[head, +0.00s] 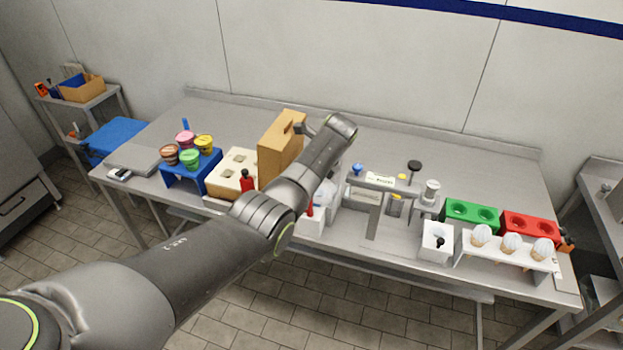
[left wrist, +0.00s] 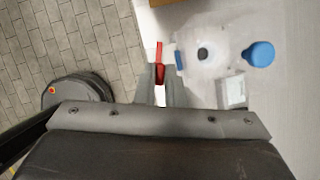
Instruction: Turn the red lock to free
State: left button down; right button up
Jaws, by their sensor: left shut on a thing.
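The red lock (left wrist: 159,52) shows in the left wrist view as a narrow red lever. My left gripper (left wrist: 160,80) is shut on its near end, with a grey finger close on each side. In the head view a small red part, likely the same lock (head: 309,208), shows just beyond my left arm at the front of a white and clear machine (head: 325,195). My arm hides the gripper and most of the machine there. I cannot read any free mark or tell the exact turn of the lock. My right gripper is in neither view.
A tan board (head: 281,146) stands upright left of the machine, by a blue rack (head: 190,178) of colored cups. A grey stand (head: 372,215) is to the right. Beyond it are green (head: 471,213) and red (head: 530,226) holders and a white rack (head: 505,256) of cones. The table back is clear.

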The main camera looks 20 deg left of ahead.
pick_arm(q)
jog(key=n+b, duration=0.1)
jog(key=n+g+b, duration=0.1)
jog(key=shift+f+n, duration=0.2)
jog(key=shift+n, duration=0.1)
jog(key=shift+r+n+g+b, duration=0.1)
jog(key=shift+n+g+b, duration=0.2)
jog(key=shift+n+b, duration=0.25)
jog(key=c, duration=1.5)
grip_release()
jog(key=shift+w, duration=0.1)
jog(key=shift+r, duration=0.1)
jog(key=b+v, duration=0.4)
jog(key=v, duration=1.3)
jog(key=shift+d, duration=0.15)
